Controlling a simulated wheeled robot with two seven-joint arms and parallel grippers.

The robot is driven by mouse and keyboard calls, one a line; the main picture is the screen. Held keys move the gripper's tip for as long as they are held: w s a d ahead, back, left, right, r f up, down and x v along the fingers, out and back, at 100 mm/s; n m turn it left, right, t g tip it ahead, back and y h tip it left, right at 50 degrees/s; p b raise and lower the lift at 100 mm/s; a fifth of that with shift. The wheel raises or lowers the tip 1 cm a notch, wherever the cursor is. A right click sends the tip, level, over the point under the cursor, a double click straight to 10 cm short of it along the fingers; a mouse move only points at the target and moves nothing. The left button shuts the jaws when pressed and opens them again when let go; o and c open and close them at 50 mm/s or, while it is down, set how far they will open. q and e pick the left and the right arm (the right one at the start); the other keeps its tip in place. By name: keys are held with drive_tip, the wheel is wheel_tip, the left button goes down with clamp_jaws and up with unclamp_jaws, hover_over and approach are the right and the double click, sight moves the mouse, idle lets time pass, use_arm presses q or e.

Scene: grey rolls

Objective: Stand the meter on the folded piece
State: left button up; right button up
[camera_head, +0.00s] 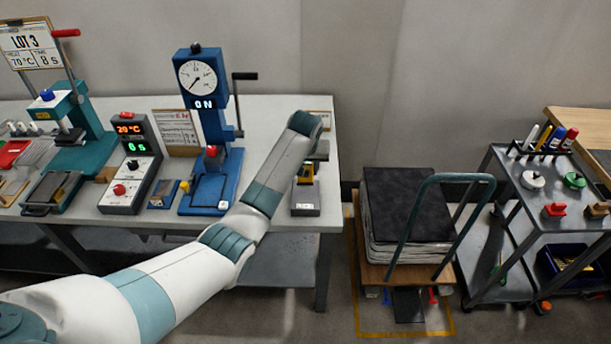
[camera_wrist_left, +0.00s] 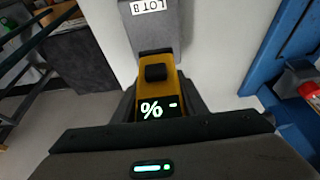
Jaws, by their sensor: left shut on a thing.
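The meter (camera_wrist_left: 182,90) is a yellow and black device with a lit "%" display, held between the dark fingers of my left gripper (camera_wrist_left: 158,104). In the head view the yellow of the meter (camera_head: 306,174) shows under the end of my left arm, near the table's right end. The grey folded piece (camera_wrist_left: 153,34) carries a "LOT 8" label and lies just beyond the meter. In the head view the folded piece (camera_head: 306,197) is directly below the meter. I cannot tell whether the two touch. My right gripper is not in view.
The blue gauge press (camera_head: 209,125) stands left of the folded piece on the pale table (camera_head: 262,108). A control box (camera_head: 128,165) and teal press (camera_head: 82,135) are farther left. A trolley with dark sheets (camera_head: 408,205) and a tool cart (camera_head: 560,190) stand right of the table.

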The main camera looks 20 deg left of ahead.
sight(305, 165)
use_arm(q)
drive_tip(key=shift+f, duration=0.1)
wheel_tip(305, 165, down, 2)
drive_tip(key=shift+f+p, duration=0.25)
drive_tip(key=shift+p, duration=0.45)
drive_tip(key=shift+f, duration=0.65)
drive_tip(key=shift+f, duration=0.1)
drive_tip(key=o, duration=1.2)
drive_tip(key=shift+r, duration=0.2)
drive_tip(key=shift+s+d+r, duration=0.15)
drive_tip(key=shift+s+r, duration=0.1)
drive_tip(key=shift+r, duration=0.25)
drive_tip(key=b+v, duration=0.2)
drive_tip(key=v, duration=0.8)
drive_tip(key=shift+s+r, duration=0.2)
drive_tip(key=shift+r, duration=0.1)
